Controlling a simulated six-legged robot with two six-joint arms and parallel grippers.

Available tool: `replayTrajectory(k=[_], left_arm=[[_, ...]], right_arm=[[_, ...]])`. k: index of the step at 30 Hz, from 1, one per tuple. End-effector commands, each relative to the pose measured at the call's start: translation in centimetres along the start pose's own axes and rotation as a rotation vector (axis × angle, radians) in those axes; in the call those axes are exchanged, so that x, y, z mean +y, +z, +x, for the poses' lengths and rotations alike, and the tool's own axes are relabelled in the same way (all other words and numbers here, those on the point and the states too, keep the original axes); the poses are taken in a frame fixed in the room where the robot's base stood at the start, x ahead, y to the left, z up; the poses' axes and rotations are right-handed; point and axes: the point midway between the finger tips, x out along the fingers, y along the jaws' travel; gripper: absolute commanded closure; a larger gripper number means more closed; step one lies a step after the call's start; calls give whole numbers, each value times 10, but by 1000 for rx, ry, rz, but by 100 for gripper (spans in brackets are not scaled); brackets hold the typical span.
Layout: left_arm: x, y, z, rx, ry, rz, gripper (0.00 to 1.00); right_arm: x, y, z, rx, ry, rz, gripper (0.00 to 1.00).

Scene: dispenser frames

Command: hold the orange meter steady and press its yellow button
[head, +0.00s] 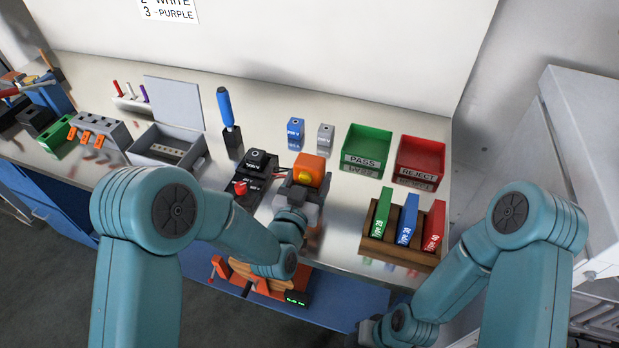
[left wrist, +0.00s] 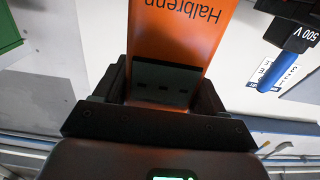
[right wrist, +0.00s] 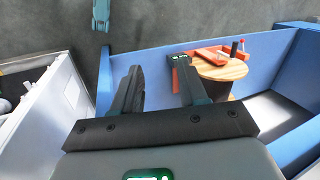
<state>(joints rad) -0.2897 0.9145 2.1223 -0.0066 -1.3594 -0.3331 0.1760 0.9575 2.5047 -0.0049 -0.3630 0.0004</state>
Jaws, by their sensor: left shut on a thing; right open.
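The orange meter (head: 312,165) is above the bench near the middle in the head view. Its yellow button (head: 305,177) faces my head camera. My left gripper (head: 298,194) is shut on the meter. In the left wrist view the meter's orange body (left wrist: 178,35), lettered "Halbrenn", stands between the left jaws (left wrist: 160,95); the button is not visible there. My right gripper (head: 370,331) is low at the front of the bench, away from the meter. In the right wrist view its fingers (right wrist: 163,88) are apart with nothing between them.
A black device (head: 260,161) stands just left of the meter. A rack of coloured folders (head: 379,246) is on its right, with the green PASS bin (head: 367,146) and red REJECT bin (head: 419,160) behind. A round wooden stool-like piece (right wrist: 222,70) is near the right gripper.

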Motion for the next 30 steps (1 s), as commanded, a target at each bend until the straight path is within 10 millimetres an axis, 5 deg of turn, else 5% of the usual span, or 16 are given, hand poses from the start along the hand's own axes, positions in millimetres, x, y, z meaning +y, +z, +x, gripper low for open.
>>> replayTrajectory(k=[4, 8, 13, 17, 22, 27, 30], left_arm=[[0, -1, 0, 3, 0, 0, 79], [0, -1, 0, 3, 0, 0, 79], [0, -1, 0, 3, 0, 0, 79], [0, -1, 0, 2, 0, 0, 79], [0, -1, 0, 2, 0, 0, 79], [0, -1, 0, 3, 0, 0, 79], [0, -1, 0, 3, 0, 0, 79]], right_arm=[[0, 0, 0, 0, 0, 0, 61], [-7, -6, -5, 2, -3, -40, 100], [-56, -34, -43, -1, -13, -320, 100], [-123, -61, -104, 42, 4, -674, 100], [-204, -78, -207, 177, 107, -1090, 100], [-249, -118, -292, 362, 265, -1290, 100], [-262, -133, -321, 429, 331, -1352, 100]])
